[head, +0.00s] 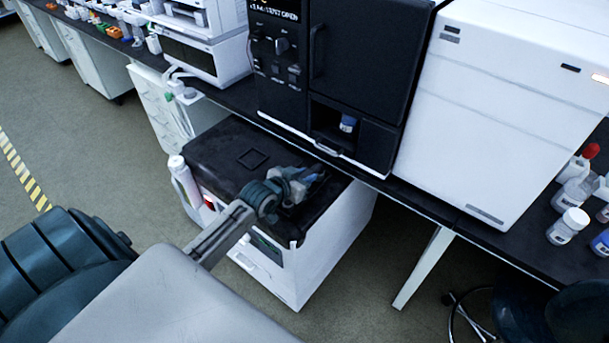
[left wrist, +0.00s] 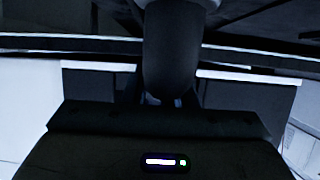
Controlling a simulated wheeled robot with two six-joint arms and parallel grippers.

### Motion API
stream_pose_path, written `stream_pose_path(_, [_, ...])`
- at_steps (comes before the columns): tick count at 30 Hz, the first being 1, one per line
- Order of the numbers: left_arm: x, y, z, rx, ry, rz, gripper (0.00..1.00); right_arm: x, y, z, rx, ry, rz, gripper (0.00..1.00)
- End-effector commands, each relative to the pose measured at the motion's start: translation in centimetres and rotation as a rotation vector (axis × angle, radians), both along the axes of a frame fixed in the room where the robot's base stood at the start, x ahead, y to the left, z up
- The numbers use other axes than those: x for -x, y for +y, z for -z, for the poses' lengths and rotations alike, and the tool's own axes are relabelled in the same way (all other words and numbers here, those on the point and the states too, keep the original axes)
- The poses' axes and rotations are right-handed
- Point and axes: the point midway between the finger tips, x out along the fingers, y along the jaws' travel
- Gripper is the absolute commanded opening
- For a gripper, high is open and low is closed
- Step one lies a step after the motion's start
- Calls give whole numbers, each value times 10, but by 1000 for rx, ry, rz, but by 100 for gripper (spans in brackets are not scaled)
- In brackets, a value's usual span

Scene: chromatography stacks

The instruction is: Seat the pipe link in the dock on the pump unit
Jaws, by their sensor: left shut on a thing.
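The pump unit is a white cabinet (head: 330,245) with a black top, standing on the floor under the bench edge. A small square outline (head: 252,158) is on its top; I cannot tell whether it is the dock. My left gripper (head: 306,184) is over the right part of the black top. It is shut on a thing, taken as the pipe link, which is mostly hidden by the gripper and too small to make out. In the left wrist view a dark rounded shape hangs in the upper middle; I cannot tell what it is. My right gripper is not in view.
A black instrument (head: 355,60) and a large white instrument (head: 500,110) stand on the bench behind. A white bottle (head: 186,184) is at the pump unit's left side. Several bottles (head: 568,226) stand at far right. The left part of the black top is clear.

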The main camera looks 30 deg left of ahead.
Motion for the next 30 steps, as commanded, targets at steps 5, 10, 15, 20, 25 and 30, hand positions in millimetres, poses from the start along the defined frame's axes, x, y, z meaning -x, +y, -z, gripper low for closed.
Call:
stream_pose_path(5, [0, 0, 1, 0, -1, 0, 35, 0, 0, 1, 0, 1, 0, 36])
stream_pose_path(10, [0, 0, 1, 0, -1, 0, 51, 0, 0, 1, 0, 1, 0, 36])
stream_pose_path(15, [0, 0, 2, 0, 1, 0, 51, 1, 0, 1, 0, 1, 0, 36])
stream_pose_path(20, [3, 1, 1, -1, 2, 0, 51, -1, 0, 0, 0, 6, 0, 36])
stream_pose_path(25, [32, 3, -10, -4, 3, 3, 51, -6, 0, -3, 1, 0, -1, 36])
stream_pose_path(30, [64, 5, -24, -5, 3, 3, 51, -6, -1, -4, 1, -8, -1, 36])
